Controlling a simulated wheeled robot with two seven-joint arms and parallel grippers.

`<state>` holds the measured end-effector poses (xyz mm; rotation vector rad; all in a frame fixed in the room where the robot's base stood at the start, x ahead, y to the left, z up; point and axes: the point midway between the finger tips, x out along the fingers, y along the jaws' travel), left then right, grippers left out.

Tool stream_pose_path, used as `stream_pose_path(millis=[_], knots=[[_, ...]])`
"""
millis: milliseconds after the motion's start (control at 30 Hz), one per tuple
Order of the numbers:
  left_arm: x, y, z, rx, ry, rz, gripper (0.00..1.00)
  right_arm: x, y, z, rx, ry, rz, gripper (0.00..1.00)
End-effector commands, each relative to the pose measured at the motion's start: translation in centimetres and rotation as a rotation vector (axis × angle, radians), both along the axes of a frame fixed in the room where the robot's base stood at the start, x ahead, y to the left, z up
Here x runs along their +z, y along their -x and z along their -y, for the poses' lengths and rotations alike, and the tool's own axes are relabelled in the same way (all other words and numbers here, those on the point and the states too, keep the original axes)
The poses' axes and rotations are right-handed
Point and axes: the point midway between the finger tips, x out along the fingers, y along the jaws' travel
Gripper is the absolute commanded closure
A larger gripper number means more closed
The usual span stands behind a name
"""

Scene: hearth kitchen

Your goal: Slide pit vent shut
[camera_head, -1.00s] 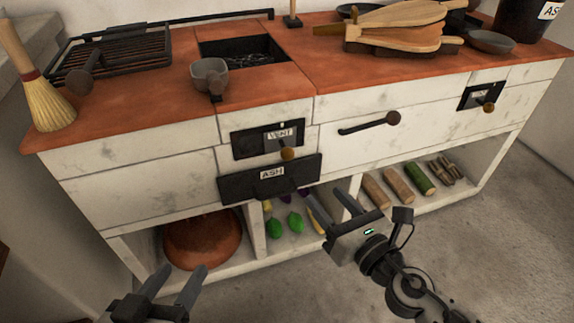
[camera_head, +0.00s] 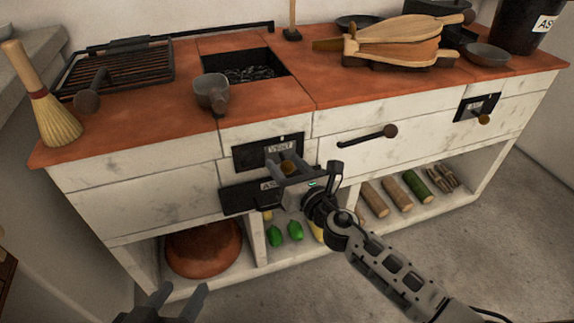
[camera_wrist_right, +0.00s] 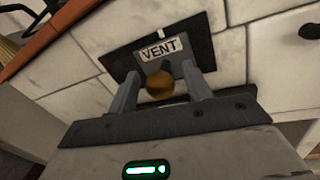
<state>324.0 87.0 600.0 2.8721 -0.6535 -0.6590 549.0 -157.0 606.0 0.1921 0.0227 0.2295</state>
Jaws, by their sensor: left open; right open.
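The pit vent is a black plate (camera_head: 246,156) on the white front below the fire pit (camera_head: 243,68), with a "VENT" label (camera_wrist_right: 161,48) and a round brass knob (camera_wrist_right: 160,86). My right gripper (camera_head: 285,163) is open in front of the vent. In the right wrist view its two fingers (camera_wrist_right: 162,90) stand on either side of the knob, with gaps visible. I cannot tell how deep the knob sits between them. My left gripper (camera_head: 178,299) is open and empty at the bottom left, away from the counter.
A black "ASH" plate (camera_head: 236,200) lies just below the vent, partly hidden by my right gripper. A grey cup (camera_head: 211,91) stands on the red counter top (camera_head: 150,115) above. Open shelves hold logs (camera_head: 398,192) and a brown pot (camera_head: 203,250).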

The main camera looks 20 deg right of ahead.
Motion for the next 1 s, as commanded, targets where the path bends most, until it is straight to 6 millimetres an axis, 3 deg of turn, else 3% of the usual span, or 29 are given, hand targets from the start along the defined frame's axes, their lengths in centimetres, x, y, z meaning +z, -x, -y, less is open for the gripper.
stream_pose_path(millis=[267,433,567,800,1000], knots=[[0.1,0.0,0.0,0.0,0.002,0.004,0.51,0.0,-0.1,-0.1,0.001,0.0,0.0,0.53],[0.2,0.0,0.0,0.0,0.002,0.005,0.51,0.0,-0.1,0.0,0.001,0.0,0.0,1.0],[0.2,0.0,0.0,0.0,0.002,0.005,0.51,0.0,-0.1,-0.3,0.001,-0.001,0.0,1.0],[0.3,0.0,0.0,-0.002,-0.003,-0.005,0.51,0.1,0.1,-4.6,0.002,-0.005,-0.002,1.0],[-0.1,0.1,-0.2,0.0,-0.01,-0.016,0.51,0.0,0.2,-6.5,0.002,0.0,-0.001,1.0]])
